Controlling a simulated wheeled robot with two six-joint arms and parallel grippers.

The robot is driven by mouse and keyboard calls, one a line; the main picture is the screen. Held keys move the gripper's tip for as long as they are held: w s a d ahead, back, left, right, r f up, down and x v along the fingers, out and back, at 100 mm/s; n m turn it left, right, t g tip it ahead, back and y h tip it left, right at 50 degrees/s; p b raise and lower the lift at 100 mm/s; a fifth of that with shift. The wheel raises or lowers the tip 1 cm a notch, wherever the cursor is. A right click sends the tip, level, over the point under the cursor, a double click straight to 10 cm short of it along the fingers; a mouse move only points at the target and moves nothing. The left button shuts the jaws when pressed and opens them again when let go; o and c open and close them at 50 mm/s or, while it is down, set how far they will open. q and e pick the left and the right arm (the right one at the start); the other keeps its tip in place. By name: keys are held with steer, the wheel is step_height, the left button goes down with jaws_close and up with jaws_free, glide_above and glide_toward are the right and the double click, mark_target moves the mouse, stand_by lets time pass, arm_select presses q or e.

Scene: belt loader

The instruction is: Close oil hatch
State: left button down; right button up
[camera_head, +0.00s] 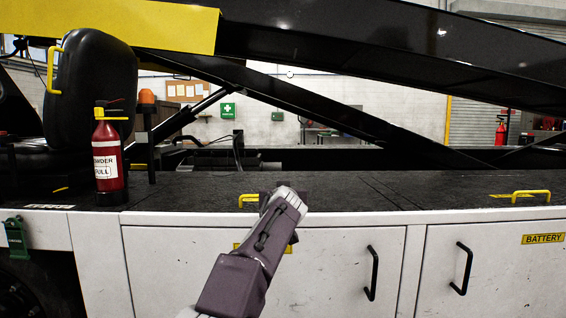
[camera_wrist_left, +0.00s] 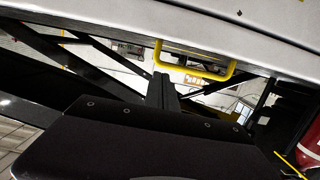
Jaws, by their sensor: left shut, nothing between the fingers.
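The black hatch lid (camera_head: 190,187) with a yellow handle (camera_head: 248,200) at its front edge lies flat, about level with the dark deck. A yellow label (camera_head: 237,246) on the white door below is mostly covered by my arm, so its text is unreadable. My left gripper (camera_head: 266,199) is just right of the handle, its fingers largely hidden behind my wrist. In the left wrist view the shut, empty fingers (camera_wrist_left: 163,80) point up beside the yellow handle (camera_wrist_left: 195,58); I cannot tell whether they touch it. My right gripper is not in view.
A red fire extinguisher (camera_head: 108,165) stands on the deck at the left. A second yellow handle (camera_head: 530,195) is at the right, above the white battery door (camera_head: 500,280). Black door handles (camera_head: 371,273) stick out below. Black lift beams (camera_head: 350,110) cross above the deck.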

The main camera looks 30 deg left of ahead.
arm_select(q)
step_height(320, 180, up, 4)
steer(key=p, duration=0.3)
steer(key=shift+f, duration=0.1)
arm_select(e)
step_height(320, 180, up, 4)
arm_select(q)
steer(key=s+d+f+b, duration=0.3)
steer(key=s+d, duration=0.2)
steer(key=s, duration=0.3)
steer(key=shift+f+b, duration=0.2)
steer(key=shift+b, duration=0.2)
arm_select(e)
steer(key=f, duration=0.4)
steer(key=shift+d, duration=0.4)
